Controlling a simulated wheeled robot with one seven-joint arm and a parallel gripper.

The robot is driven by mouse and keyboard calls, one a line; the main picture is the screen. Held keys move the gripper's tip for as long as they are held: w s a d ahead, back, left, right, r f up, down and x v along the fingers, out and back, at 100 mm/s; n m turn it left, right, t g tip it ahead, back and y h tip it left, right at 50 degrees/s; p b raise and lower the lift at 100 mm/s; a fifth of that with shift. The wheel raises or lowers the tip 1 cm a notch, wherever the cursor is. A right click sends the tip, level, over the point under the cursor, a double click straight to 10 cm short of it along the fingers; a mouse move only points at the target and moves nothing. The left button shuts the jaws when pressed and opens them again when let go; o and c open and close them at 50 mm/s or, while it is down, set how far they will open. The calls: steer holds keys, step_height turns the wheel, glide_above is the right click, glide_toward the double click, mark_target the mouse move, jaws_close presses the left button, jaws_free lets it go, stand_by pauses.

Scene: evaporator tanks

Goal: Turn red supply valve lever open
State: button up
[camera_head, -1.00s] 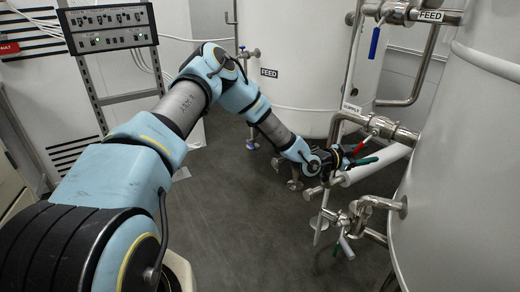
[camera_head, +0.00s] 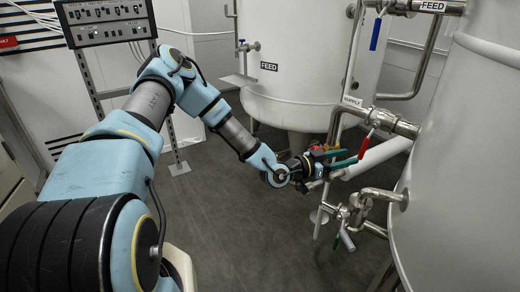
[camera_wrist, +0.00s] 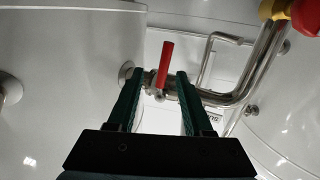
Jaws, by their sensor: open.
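The red supply valve lever (camera_head: 365,148) hangs from the valve on the pipe by the "SUPPLY" label (camera_head: 352,100), slanting down and slightly left. My gripper (camera_head: 351,157) is open, with its green fingers reaching from the left toward the lever. In the wrist view the red lever (camera_wrist: 166,62) stands upright in the picture, in the gap between the fingertips (camera_wrist: 159,75) and extending past them. The fingers look apart from it, with nothing held. I cannot tell the exact depth between the fingertips and the lever.
A blue lever (camera_head: 376,35) hangs from the upper "FEED" valve. White tanks stand behind (camera_head: 300,80) and at the right (camera_head: 465,170). Steel piping and a lower valve (camera_head: 350,213) lie below the supply valve. A control panel (camera_head: 105,22) stands at left. The floor (camera_head: 245,235) is open.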

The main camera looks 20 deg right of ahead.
steer(key=w+a+r+n+y+p, duration=0.1)
steer(key=a+y, duration=0.3)
steer(key=a, duration=0.4)
steer(key=w+a+r+n+t+y+p, duration=0.1)
steer(key=w+a+y, duration=0.3)
steer(key=a, duration=0.4)
steer(key=w+a+r+n+t+y+p, duration=0.1)
steer(key=w+a+n+y+p, duration=0.1)
steer(key=a, duration=0.5)
steer(key=shift+w+a+r+y+p, duration=0.15)
steer(key=shift+w+a+y+p, duration=0.25)
steer(key=shift+w+y+p, duration=0.4)
steer(key=shift+s, duration=0.25)
steer(key=shift+c, duration=0.4)
